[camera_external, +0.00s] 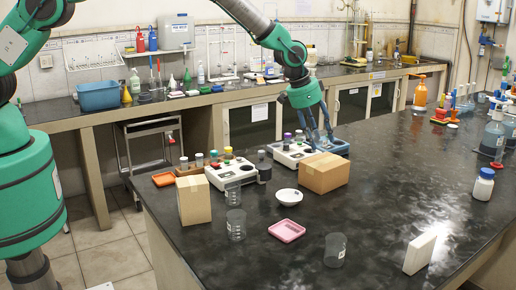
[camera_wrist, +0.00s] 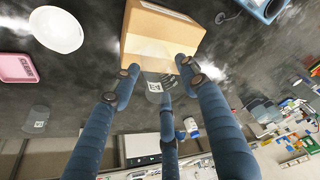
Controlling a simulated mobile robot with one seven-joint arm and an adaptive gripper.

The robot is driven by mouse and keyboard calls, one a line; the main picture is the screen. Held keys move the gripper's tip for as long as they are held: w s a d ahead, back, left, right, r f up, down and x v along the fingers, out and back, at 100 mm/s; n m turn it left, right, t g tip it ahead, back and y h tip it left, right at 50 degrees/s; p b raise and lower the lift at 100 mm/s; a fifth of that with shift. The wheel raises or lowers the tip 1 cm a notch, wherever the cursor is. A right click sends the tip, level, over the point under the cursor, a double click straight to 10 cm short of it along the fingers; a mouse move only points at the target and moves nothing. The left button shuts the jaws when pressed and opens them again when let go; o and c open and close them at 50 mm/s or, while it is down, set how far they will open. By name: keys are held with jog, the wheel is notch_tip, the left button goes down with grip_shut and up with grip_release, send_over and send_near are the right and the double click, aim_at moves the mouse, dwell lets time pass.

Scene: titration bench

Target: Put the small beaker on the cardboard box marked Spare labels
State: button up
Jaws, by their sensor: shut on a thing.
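My gripper (camera_external: 318,140) is low behind the right cardboard box (camera_external: 324,173). In the wrist view my blue fingers (camera_wrist: 160,82) close around a clear small beaker (camera_wrist: 154,86) with a printed mark. It overlaps the near edge of a taped cardboard box (camera_wrist: 160,35) there; whether it touches that box I cannot tell. In the external view I cannot make out the held beaker. Another cardboard box (camera_external: 194,201) stands at the left bench edge. The writing on both boxes is unreadable.
Other clear beakers (camera_external: 236,225) (camera_external: 335,250) stand on the dark bench. A white bowl (camera_external: 289,197) and a pink tray (camera_external: 287,231) lie left of the right box.

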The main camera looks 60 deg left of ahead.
aim_at(318, 146)
jog(key=shift+f, duration=1.75)
jog(key=shift+f, duration=0.2)
jog(key=o, duration=1.1)
jog(key=shift+o, duration=0.2)
jog(key=shift+r, duration=0.2)
jog(key=v, duration=1.2)
